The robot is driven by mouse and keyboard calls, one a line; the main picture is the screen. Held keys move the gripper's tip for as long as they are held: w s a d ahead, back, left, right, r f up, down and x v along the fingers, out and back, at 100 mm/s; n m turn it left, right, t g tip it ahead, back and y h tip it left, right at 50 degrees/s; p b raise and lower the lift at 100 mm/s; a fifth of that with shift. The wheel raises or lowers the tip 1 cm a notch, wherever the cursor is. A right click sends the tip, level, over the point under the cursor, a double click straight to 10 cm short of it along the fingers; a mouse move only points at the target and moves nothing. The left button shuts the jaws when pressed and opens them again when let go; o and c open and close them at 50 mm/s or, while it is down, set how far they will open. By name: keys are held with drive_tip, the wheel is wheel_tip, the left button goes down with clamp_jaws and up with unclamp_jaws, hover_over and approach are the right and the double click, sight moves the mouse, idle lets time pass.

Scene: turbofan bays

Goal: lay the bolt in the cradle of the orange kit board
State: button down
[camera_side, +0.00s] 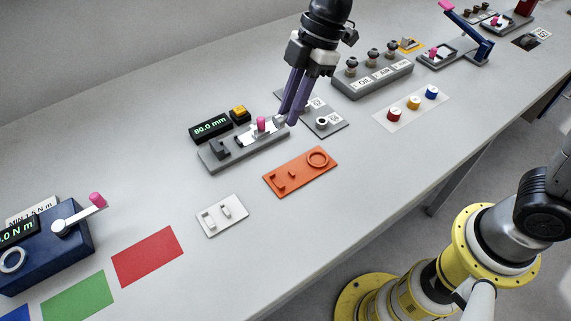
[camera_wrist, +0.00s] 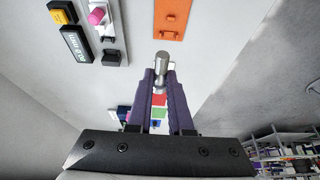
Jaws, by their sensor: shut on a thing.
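The bolt (camera_wrist: 161,70) is a silver-grey cylinder with a wider end, seen in the wrist view between the purple fingers. My gripper (camera_wrist: 160,82) is shut on it. In the side view my gripper (camera_side: 284,119) is above the right end of the grey measuring fixture, behind the orange kit board; any gap beneath it is hard to judge. The orange kit board (camera_side: 300,180) lies flat, with small raised orange supports of its cradle (camera_side: 280,184) at its left and a ring at its right. The board (camera_wrist: 170,30) is partly cut off in the wrist view.
The grey measuring fixture (camera_side: 215,161) has a pink knob and an 80.0 mm display (camera_side: 210,127). A white board (camera_side: 222,221) with two supports lies left of the orange one. A grey plate (camera_side: 331,129) is right of my gripper. The table in front of the orange board is clear.

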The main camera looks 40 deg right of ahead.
drive_tip(key=shift+s+a+g, duration=0.1)
drive_tip(key=shift+s+g, duration=0.05)
drive_tip(key=shift+g, duration=0.25)
drive_tip(key=shift+s+a+f+m+g, duration=0.15)
drive_tip(key=shift+a+f+g, duration=0.2)
drive_tip(key=shift+f, duration=1.8)
drive_tip(key=shift+s+a+f+m+g, duration=0.1)
drive_tip(key=shift+f+g, duration=0.35)
drive_tip(key=shift+f, duration=1.75)
drive_tip(key=shift+s+a+f+m+g, duration=0.15)
drive_tip(key=shift+a+f+g, duration=0.2)
drive_tip(key=shift+f, duration=1.8)
drive_tip(key=shift+d+f, duration=0.1)
drive_tip(key=shift+f, duration=0.45)
drive_tip(key=shift+c, duration=2.4)
unclamp_jaws()
drive_tip(key=shift+w, duration=0.1)
wheel_tip(320, 180, up, 7)
